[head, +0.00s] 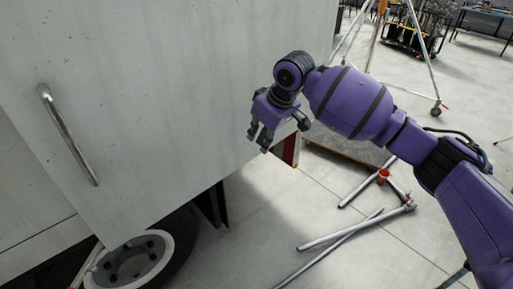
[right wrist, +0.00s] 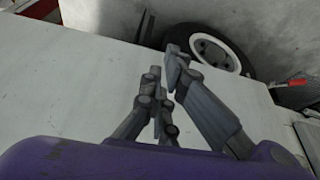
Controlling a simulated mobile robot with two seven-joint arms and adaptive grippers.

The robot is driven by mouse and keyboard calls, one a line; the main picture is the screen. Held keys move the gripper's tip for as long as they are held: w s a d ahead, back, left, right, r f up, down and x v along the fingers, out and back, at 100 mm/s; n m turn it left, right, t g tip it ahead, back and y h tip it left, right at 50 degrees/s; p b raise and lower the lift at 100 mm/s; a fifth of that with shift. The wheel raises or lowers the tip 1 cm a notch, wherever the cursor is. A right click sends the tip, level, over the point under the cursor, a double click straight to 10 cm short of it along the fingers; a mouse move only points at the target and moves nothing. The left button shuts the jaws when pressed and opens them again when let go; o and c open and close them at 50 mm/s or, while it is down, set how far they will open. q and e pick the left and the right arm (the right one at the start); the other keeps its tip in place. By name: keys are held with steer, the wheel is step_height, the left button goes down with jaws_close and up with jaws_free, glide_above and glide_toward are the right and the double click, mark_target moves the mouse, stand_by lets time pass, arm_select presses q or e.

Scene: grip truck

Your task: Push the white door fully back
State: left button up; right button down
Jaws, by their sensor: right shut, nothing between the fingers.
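The white door (head: 170,90) is a large flat panel on the side of the truck in the head view. A curved metal handle (head: 68,135) is on its left part. My right gripper (head: 265,136) is in front of the panel's right part, near its lower right edge. Its fingers point down and are shut with nothing between them. I cannot tell whether they touch the door. In the right wrist view the shut fingers (right wrist: 168,75) are over a pale flat surface that I cannot identify for sure. My left gripper is not in view.
A truck wheel (head: 132,264) is below the panel. A tripod-like stand (head: 425,60) and a dark cart (head: 415,32) stand at the back right.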

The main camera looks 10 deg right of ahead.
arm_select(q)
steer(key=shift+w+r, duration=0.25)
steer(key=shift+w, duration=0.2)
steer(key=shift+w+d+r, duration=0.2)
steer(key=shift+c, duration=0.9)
arm_select(e)
steer(key=shift+v, duration=1.15)
